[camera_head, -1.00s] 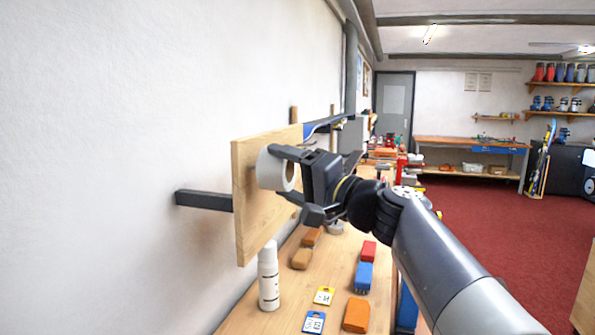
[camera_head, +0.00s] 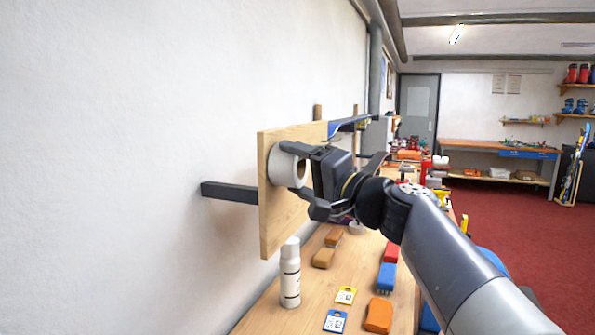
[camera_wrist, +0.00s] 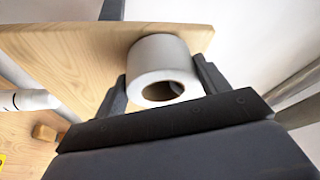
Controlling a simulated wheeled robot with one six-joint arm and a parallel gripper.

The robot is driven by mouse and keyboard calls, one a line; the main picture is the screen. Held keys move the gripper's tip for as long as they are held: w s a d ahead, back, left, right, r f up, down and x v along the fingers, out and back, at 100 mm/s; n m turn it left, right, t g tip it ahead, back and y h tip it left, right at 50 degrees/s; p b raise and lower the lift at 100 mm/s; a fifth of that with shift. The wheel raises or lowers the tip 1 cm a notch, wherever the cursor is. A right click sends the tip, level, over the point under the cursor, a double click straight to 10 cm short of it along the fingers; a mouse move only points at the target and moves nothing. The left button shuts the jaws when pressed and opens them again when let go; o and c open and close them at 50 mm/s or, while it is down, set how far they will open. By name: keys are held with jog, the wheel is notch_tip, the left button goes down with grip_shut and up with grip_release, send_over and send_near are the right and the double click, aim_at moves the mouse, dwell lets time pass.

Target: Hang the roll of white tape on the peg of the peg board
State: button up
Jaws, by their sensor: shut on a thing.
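The roll of white tape (camera_head: 285,168) is held between the fingers of my gripper (camera_head: 300,178), close against the front of the wooden peg board (camera_head: 278,226). In the wrist view the roll (camera_wrist: 160,62) sits between the two dark fingers, with its open core facing the camera. The peg board (camera_wrist: 70,50) lies right behind it there. The peg is not visible; the roll and gripper may hide it. I cannot tell whether the roll is around the peg.
A dark bracket (camera_head: 228,192) joins the board to the wall. Below, the bench (camera_head: 262,318) holds a white bottle (camera_head: 290,275), brown blocks (camera_head: 323,258), a blue brush (camera_head: 386,277), an orange block (camera_head: 379,315) and small cards (camera_head: 335,321). The air right of the arm is open.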

jog(key=shift+f, duration=0.25)
jog(key=o, duration=0.7)
jog(key=shift+w+d, duration=0.1)
jog(key=o, duration=0.3)
jog(key=shift+r, duration=0.15)
jog(key=shift+o, duration=0.6)
jog(key=s+d+b, duration=0.3)
jog(key=d, duration=0.6)
jog(key=shift+s+d, duration=0.15)
jog(key=shift+s, duration=0.15)
jog(key=w+a+p, duration=0.2)
jog(key=a, duration=0.5)
jog(key=shift+w+a, duration=0.2)
jog(key=shift+w, duration=0.2)
jog(key=shift+d, duration=0.1)
